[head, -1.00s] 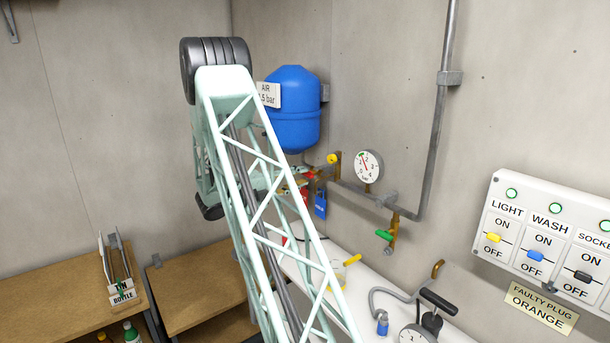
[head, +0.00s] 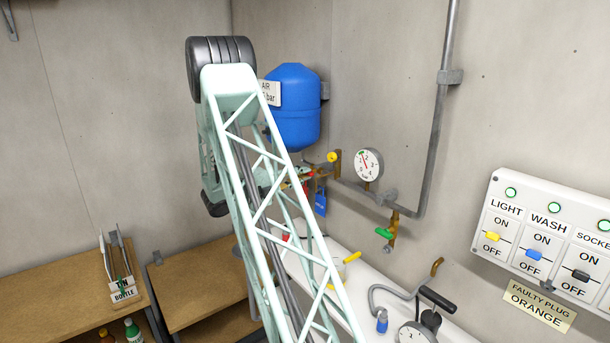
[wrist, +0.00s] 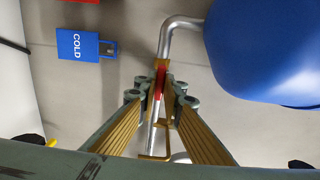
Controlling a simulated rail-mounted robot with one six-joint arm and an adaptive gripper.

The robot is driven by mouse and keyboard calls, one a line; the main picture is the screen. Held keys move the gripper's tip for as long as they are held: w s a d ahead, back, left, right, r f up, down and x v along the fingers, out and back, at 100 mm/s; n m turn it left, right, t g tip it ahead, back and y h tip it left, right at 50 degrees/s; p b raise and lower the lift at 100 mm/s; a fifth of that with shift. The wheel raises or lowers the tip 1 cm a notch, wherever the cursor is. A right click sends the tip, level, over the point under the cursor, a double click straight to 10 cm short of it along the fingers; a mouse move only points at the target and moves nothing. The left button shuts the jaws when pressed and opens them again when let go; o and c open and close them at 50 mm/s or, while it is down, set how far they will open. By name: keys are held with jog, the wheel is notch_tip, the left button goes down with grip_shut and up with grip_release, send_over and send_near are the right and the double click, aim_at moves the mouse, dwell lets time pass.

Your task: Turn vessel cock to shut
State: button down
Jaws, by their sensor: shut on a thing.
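The blue vessel (head: 293,105) hangs in the corner on the back wall, with a pipe below it. In the wrist view the vessel (wrist: 265,50) fills the upper right, and its grey pipe bends down to the brass cock. The cock's red lever (wrist: 161,82) lies between my fingertips. My gripper (wrist: 160,95) is shut on this lever, one ridged finger on each side. In the head view my gripper (head: 292,181) is at the pipework below the vessel, partly hidden by my arm. The lever's exact angle is hard to tell.
A blue COLD tag (wrist: 78,45) hangs near the cock. A yellow-handled cock (head: 332,157), a pressure gauge (head: 368,165) and a green-handled cock (head: 384,233) are to the right. A white sink (head: 375,280) lies below. A switch panel (head: 550,240) is at far right.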

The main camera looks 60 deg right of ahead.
jog(key=shift+m+b, duration=0.35)
jog(key=shift+m, duration=0.05)
jog(key=shift+m+b, duration=1.05)
jog(key=shift+m, duration=0.35)
jog(key=shift+m+b, duration=0.3)
jog(key=shift+m, duration=0.2)
jog(key=shift+f+m+b, duration=0.1)
jog(key=shift+m+b, duration=2.75)
jog(key=shift+m, duration=0.05)
jog(key=shift+m+b, duration=1.7)
jog(key=shift+m+b, duration=2.1)
jog(key=shift+b, duration=0.6)
jog(key=c, duration=2.6)
grip_release()
jog(key=shift+c, duration=0.2)
jog(key=shift+w+a, duration=0.1)
jog(key=shift+a, duration=0.05)
